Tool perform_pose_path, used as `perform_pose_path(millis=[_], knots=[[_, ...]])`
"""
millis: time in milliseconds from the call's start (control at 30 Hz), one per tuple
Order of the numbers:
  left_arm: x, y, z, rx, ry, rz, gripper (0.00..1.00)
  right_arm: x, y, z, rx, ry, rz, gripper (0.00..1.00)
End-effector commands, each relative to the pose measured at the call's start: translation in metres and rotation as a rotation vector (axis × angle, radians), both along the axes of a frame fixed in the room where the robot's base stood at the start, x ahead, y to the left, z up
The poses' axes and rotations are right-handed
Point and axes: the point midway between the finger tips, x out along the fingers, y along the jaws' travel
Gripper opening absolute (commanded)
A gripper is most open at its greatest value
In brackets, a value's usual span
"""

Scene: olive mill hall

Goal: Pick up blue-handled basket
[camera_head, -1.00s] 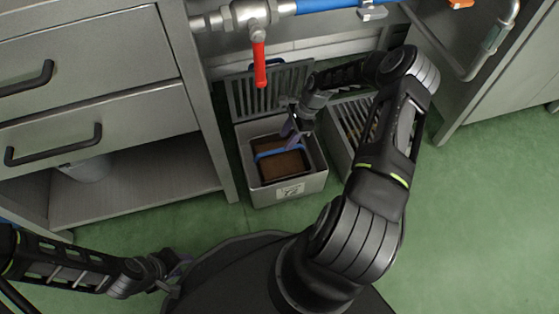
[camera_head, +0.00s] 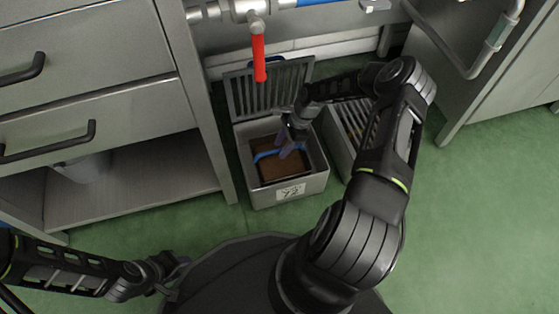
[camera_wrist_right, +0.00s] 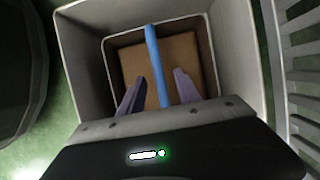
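The basket (camera_head: 284,172) is dark-rimmed with brown content and a blue handle (camera_head: 264,154). It sits inside a grey open box (camera_head: 256,196) on the floor. In the right wrist view the blue handle (camera_wrist_right: 156,66) runs between the two purple fingers of my right gripper (camera_wrist_right: 159,90), with gaps on both sides. My right gripper (camera_head: 287,150) is open and reaches down into the box at the handle. My left gripper (camera_head: 178,268) is at the lower left, empty and far from the basket; its fingers are too small to read.
A slatted grate (camera_head: 268,88) leans upright behind the box. Another grate (camera_head: 352,122) lies to its right. A red valve lever (camera_head: 259,58) hangs above. Steel drawers (camera_head: 90,100) stand close on the left. Green floor (camera_head: 480,200) is clear on the right.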

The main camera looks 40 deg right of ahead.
Motion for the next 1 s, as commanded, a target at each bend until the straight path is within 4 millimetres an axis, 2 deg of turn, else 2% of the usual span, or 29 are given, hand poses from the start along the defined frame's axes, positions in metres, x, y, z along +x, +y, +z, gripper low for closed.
perform_pose_path(millis=[767,1000], knots=[[-0.0001,-0.0001,-0.0019,0.0,0.0,0.0,0.36,0.0001,-0.0002,-0.0049,0.0,-0.001,0.0,0.4],[-0.0002,0.0,-0.0019,0.0,0.0,0.0,0.36,0.0001,-0.0002,-0.0049,0.0,0.0,0.0,0.23]])
